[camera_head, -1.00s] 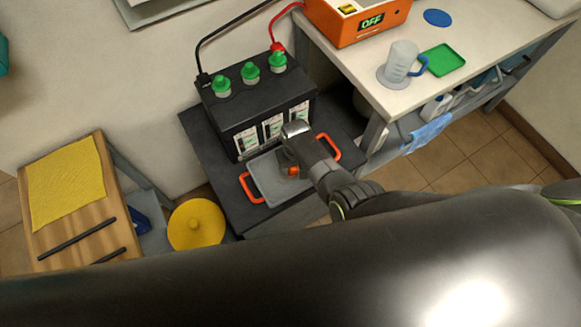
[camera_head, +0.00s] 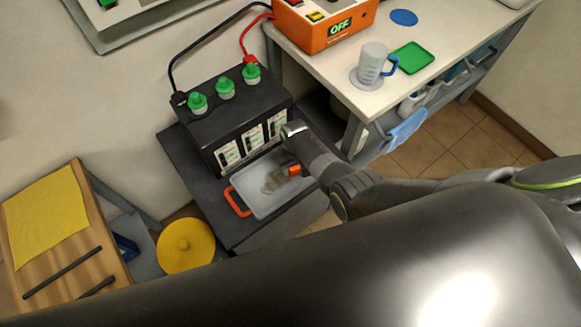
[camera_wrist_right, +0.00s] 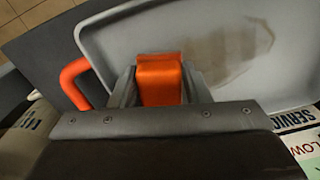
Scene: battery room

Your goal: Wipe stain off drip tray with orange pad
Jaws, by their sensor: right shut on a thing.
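The grey drip tray (camera_head: 262,203) with orange handles lies on the dark stand in front of the black battery. A brownish stain (camera_head: 274,183) shows on its floor; in the right wrist view the stain (camera_wrist_right: 228,55) is a faint smear in the tray's right half. My right gripper (camera_head: 292,168) is over the tray's right part, shut on the orange pad (camera_wrist_right: 158,78). The pad is at or just above the tray floor, beside the stain; contact cannot be told. One tray handle is hidden behind my right arm in the head view. My left gripper is not in view.
The black battery (camera_head: 235,125) with green caps and cables stands right behind the tray. A bench at right holds an orange charger (camera_head: 322,30), a jug (camera_head: 372,65) and a green tray (camera_head: 411,58). A yellow lid (camera_head: 186,246) and a wooden board (camera_head: 85,250) are at left.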

